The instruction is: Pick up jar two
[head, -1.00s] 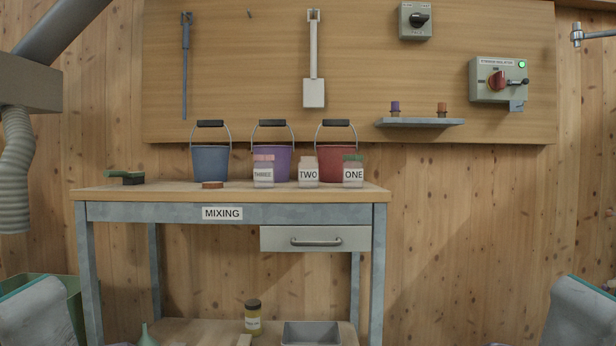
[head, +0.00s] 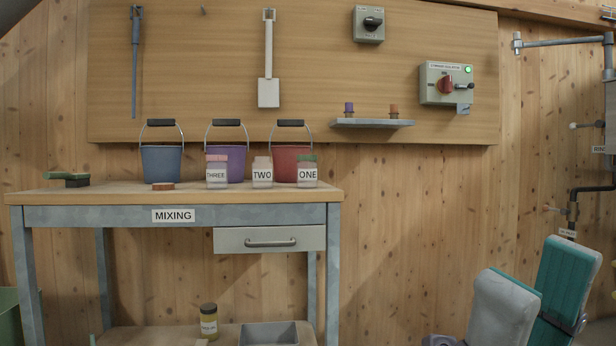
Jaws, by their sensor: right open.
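Jar two (head: 262,174) stands upright on the mixing table (head: 90,196), its label TWO facing me. Its top looks pale. Jar three (head: 217,173), with a pinkish lid, stands to its left, and jar one (head: 307,172), with a green lid, to its right. My right gripper (head: 538,262) is at the lower right, open and empty, its grey and teal fingers apart. It is well to the right of the table and far from the jars. My left gripper is out of view.
A brown disc (head: 163,186) and a green-and-black block (head: 68,179) lie to the left. A small shelf (head: 373,123) and switch boxes are on the wall board.

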